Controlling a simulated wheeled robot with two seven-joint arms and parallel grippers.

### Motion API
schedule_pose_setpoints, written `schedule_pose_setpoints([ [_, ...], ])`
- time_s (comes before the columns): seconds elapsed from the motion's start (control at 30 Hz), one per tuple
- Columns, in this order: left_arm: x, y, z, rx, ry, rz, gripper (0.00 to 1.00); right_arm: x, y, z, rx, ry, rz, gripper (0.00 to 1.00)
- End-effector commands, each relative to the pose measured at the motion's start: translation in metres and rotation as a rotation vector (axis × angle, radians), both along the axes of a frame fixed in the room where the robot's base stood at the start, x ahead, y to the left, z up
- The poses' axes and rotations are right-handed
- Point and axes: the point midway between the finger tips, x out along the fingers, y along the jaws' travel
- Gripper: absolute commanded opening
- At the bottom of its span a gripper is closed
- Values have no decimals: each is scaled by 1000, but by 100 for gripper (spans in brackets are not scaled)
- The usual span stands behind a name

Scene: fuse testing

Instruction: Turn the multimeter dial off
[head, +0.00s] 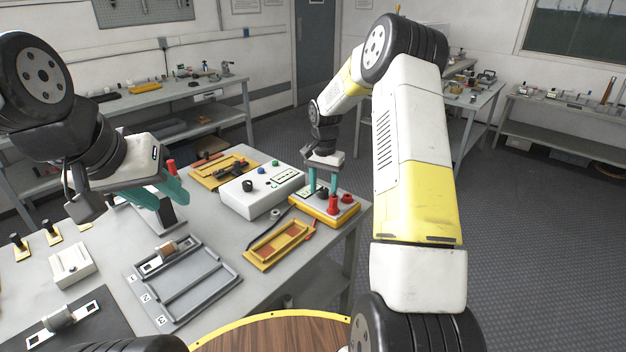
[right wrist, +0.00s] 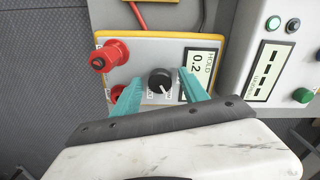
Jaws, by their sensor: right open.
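The multimeter (head: 345,210) has a yellow edge and a light face, and sits near the table's right end. In the right wrist view it (right wrist: 143,48) shows a lit display (right wrist: 197,64) with dark characters and two red plugs on its left side. Its black dial (right wrist: 160,81) has a pale pointer mark angled down and right. My right gripper (head: 322,190) is open above the multimeter, its teal fingers on either side of the dial; contact cannot be told. My left gripper (head: 165,197) is open over the table's left part, away from the multimeter.
A white box (head: 262,202) with knobs and buttons stands beside the multimeter. A yellow tray (head: 278,245) lies in front of it, and a grey tray (head: 190,290) lies further left. Another yellow tray (head: 210,170) is at the back.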

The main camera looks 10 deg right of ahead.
Motion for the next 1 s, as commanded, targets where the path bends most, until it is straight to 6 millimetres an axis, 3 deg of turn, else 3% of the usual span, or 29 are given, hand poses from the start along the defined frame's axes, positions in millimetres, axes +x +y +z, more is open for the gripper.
schedule_pose_setpoints([
  [0.13,0,0,0,0,0,0,36,0,0,0,0,0,0,50],
  [0.4,0,0,0,0,0,0,36,0,0,0,-1,1,1,0],
  [0.73,0,0,0,0,0,0,36,0,0,1,-1,1,36,0],
  [1.0,0,0,0,0,0,0,36,0,0,1,-2,0,193,0],
])
